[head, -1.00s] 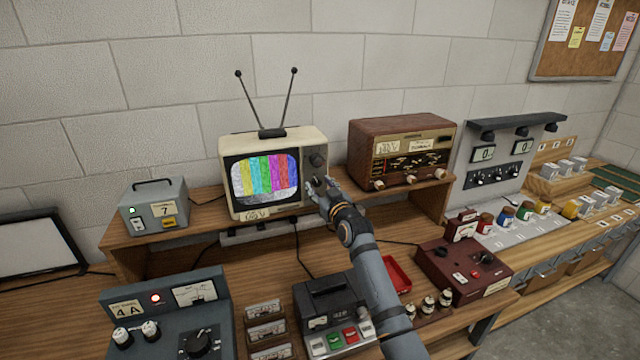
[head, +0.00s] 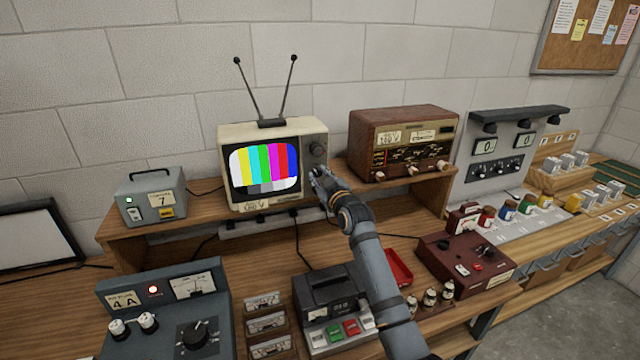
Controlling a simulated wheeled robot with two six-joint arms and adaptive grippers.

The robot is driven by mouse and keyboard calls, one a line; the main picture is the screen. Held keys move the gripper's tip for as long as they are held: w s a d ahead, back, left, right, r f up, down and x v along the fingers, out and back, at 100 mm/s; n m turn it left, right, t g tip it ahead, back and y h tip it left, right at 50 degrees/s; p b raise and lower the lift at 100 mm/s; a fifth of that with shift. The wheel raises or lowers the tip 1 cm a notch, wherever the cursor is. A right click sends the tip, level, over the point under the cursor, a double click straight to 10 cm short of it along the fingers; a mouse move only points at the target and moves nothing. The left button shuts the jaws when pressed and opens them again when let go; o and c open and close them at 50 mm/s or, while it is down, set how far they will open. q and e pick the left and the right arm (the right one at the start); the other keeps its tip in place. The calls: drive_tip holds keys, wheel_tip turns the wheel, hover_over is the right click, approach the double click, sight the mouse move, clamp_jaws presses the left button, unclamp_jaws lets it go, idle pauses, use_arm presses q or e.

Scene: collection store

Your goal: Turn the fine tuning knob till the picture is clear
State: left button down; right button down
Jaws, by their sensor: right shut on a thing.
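A small cream television (head: 228,136) with two antenna rods stands on the wooden shelf. Its screen (head: 265,169) shows sharp, bright colour bars with clean edges. An upper dark knob (head: 317,149) shows on the panel right of the screen. My right gripper (head: 318,175) is at the lower part of that panel, shut on a small knob there. The fingers hide the fine tuning knob. My left gripper is not in view.
A brown radio (head: 405,122) stands right of the television, close to my right arm. A grey box (head: 150,188) stands to the left. Below are a tape-recorder-like unit (head: 325,290), a red tray (head: 398,268) and a maroon meter box (head: 465,268).

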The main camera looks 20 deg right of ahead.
drive_tip(key=shift+n, duration=0.3)
drive_tip(key=c, duration=1.1)
unclamp_jaws()
drive_tip(key=shift+s, duration=0.1)
drive_tip(key=shift+s, duration=0.3)
drive_tip(key=s, duration=1.1)
drive_tip(key=shift+s+d, duration=0.15)
drive_tip(key=shift+d, duration=0.25)
drive_tip(key=shift+r, duration=0.1)
